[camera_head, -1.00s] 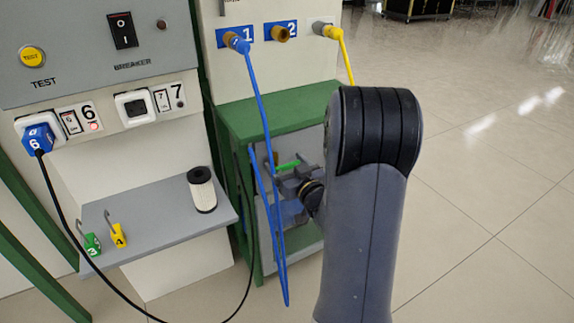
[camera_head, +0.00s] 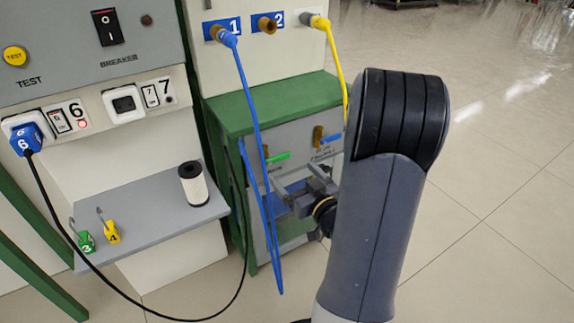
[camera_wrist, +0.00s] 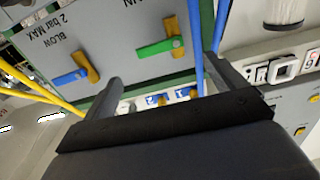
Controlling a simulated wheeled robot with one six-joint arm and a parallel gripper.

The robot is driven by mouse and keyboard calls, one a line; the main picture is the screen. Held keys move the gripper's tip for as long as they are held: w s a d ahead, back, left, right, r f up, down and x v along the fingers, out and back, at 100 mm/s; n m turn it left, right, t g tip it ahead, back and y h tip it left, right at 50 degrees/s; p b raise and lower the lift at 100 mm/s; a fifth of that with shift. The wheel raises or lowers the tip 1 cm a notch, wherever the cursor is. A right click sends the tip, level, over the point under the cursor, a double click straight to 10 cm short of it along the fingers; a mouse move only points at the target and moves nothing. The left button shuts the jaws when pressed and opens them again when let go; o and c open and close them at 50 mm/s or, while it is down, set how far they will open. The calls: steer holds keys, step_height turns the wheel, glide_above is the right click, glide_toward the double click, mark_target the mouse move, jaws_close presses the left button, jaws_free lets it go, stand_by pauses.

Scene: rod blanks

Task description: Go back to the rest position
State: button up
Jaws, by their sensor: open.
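My gripper (camera_head: 293,180) is open and empty in the head view, in front of the green-framed cabinet (camera_head: 275,103). Its two fingers also show in the wrist view (camera_wrist: 163,80), spread apart with nothing between the tips. Beyond them is the cabinet's grey panel (camera_wrist: 122,50), with a green-handled valve (camera_wrist: 160,46) and a blue-handled valve (camera_wrist: 77,75). My gripper looks apart from the panel, though the exact gap cannot be told. My upper arm hides part of the cabinet's right side in the head view.
A blue hose (camera_head: 252,100) hangs from port 1, close left of my gripper. A yellow hose (camera_head: 337,65) hangs behind my arm. A shelf (camera_head: 150,225) at left holds a white cylinder (camera_head: 193,185) and tags. A black cable (camera_head: 75,240) loops below. Floor at right is clear.

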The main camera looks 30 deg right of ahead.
mark_target(279, 158)
steer(key=shift+s, duration=0.65)
steer(key=shift+w, duration=0.1)
steer(key=w, duration=0.3)
steer(key=w+b, duration=0.1)
steer(key=w, duration=0.7)
steer(key=shift+a+b, duration=0.25)
steer(key=shift+b, duration=0.1)
steer(key=shift+s+r+n+p, duration=0.2)
steer(key=shift+n+p, duration=0.1)
steer(key=shift+n, duration=0.2)
steer(key=shift+s+d, duration=0.1)
steer(key=shift+s, duration=0.7)
steer(key=shift+f, duration=0.1)
